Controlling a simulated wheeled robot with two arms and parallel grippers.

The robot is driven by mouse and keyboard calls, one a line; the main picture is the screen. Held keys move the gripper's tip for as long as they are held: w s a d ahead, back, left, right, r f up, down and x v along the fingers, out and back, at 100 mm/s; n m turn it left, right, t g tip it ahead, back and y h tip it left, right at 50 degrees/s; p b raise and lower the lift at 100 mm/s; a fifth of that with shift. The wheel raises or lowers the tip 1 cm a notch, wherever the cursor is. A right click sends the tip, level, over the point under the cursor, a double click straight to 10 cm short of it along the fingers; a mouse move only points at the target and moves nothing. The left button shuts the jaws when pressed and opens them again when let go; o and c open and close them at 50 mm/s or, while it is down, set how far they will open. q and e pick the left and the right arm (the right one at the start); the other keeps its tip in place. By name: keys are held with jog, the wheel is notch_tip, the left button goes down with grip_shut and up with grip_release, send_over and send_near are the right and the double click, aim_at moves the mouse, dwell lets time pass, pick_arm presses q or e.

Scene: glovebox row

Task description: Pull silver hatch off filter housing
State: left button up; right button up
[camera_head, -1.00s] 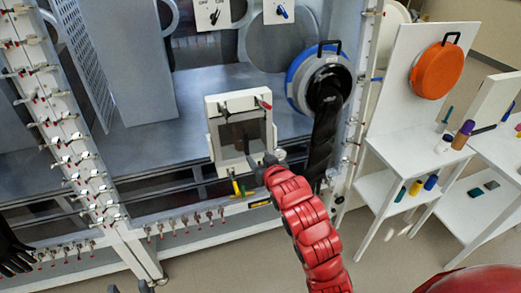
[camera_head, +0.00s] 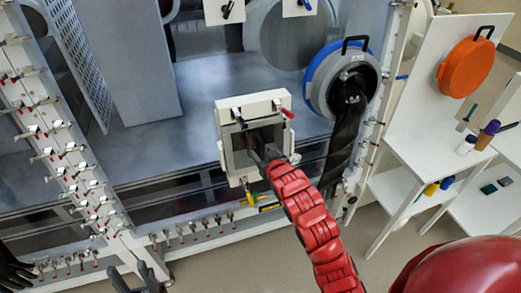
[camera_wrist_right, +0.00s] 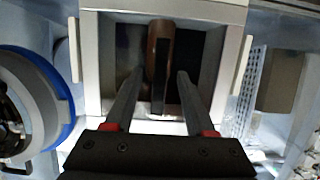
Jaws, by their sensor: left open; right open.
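The white square filter housing (camera_head: 229,106) stands out from the glovebox wall in the middle of the head view. Inside its frame is a recessed grey, shiny area (camera_wrist_right: 211,38); I cannot tell clearly whether this is the silver hatch. A brown upright shape with a black bar (camera_wrist_right: 160,75) shows at its centre in the right wrist view. My right gripper (camera_head: 262,157) is open in front of the housing. In the wrist view its fingers (camera_wrist_right: 155,82) stand either side of the bar, apart from it. My left gripper (camera_head: 136,279) is open and empty at the bottom left.
A blue-rimmed round port (camera_head: 321,90) with a hanging black glove (camera_head: 343,140) is right of the housing. An orange round cover (camera_head: 466,67) hangs on a white panel. Bottles (camera_head: 487,134) stand on the white shelf. A row of clamps lines the left post (camera_head: 75,150).

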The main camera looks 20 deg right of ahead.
jog(key=shift+w+f, duration=0.25)
jog(key=shift+w, duration=0.2)
jog(key=shift+s+r, duration=0.1)
jog(key=shift+s, duration=0.05)
grip_shut()
dwell(1.0)
dwell(0.3)
dwell(1.3)
dwell(0.3)
